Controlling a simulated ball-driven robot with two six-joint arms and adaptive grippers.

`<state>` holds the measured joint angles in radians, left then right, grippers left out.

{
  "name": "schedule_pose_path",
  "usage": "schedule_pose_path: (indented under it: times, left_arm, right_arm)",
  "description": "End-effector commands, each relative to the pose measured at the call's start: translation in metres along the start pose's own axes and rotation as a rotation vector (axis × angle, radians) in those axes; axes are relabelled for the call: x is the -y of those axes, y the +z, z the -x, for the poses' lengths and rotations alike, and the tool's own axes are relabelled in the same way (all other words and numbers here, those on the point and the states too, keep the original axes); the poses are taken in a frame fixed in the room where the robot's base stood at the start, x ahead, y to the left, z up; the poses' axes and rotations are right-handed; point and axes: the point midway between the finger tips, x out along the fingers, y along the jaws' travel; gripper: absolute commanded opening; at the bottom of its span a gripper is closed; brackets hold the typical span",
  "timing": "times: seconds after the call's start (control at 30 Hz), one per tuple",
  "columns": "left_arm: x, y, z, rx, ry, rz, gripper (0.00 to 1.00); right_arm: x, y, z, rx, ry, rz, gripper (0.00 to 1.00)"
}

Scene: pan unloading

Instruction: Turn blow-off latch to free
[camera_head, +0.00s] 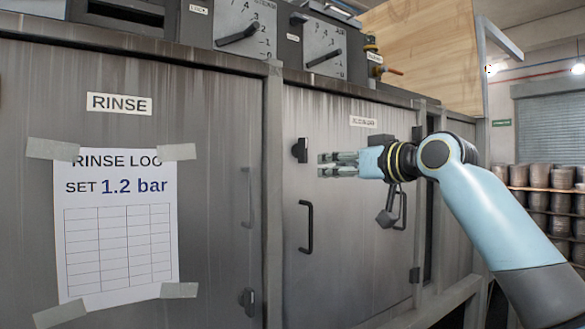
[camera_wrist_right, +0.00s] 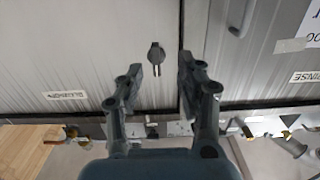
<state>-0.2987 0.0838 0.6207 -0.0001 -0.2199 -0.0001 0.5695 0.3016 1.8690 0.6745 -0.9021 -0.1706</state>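The blow-off latch is most likely the small dark latch (camera_head: 300,150) near the upper left edge of the right-hand door (camera_head: 345,240). In the right wrist view a small dark latch (camera_wrist_right: 155,55) shows beyond the gap between my fingers. My right gripper (camera_head: 325,164) is open and empty, its fingers pointing left, close to the latch in the head view. The wrist view shows both fingers (camera_wrist_right: 158,68) apart, with nothing between them. I cannot tell how the latch is turned. My left gripper is not in view.
A dark door handle (camera_head: 306,226) stands below the latch. A dark hanging piece (camera_head: 390,212) is below my right wrist. The rinse door (camera_head: 150,75) carries a taped log sheet (camera_head: 120,230). Dial panels (camera_head: 322,48) sit above. Several barrels (camera_head: 540,200) stand at right.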

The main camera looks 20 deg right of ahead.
Motion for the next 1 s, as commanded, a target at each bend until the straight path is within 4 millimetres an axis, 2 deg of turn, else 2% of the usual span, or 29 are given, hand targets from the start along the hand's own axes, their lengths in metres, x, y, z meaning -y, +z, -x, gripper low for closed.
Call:
schedule_pose_path:
  times: [0.03, 0.1, 0.17, 0.37, 0.6, 0.7, 0.83, 1.0]
  left_arm:
    - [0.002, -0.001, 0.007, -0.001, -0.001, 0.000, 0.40]
    - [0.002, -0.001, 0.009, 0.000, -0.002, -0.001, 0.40]
    - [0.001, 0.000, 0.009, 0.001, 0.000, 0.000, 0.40]
    - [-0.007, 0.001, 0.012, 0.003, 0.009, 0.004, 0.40]
    - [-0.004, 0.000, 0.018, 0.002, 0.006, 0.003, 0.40]
    - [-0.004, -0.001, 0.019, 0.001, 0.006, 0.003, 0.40]
    - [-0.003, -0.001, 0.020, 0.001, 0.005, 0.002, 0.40]
    - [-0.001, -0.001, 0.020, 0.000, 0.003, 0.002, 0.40]
  right_arm:
    - [-0.002, -0.025, 0.001, -0.023, 0.004, 0.013, 0.37]
    - [-0.003, -0.039, 0.000, -0.040, 0.006, 0.021, 0.37]
    - [-0.003, -0.043, -0.003, -0.047, 0.006, 0.021, 0.37]
    - [-0.003, -0.044, -0.032, -0.047, 0.005, 0.017, 0.37]
    - [-0.003, -0.046, -0.080, -0.046, 0.006, 0.019, 0.37]
    - [-0.004, -0.046, -0.094, -0.046, 0.006, 0.020, 0.37]
    - [-0.004, -0.046, -0.105, -0.046, 0.007, 0.022, 0.37]
    - [-0.004, -0.045, -0.108, -0.045, 0.007, 0.022, 0.37]
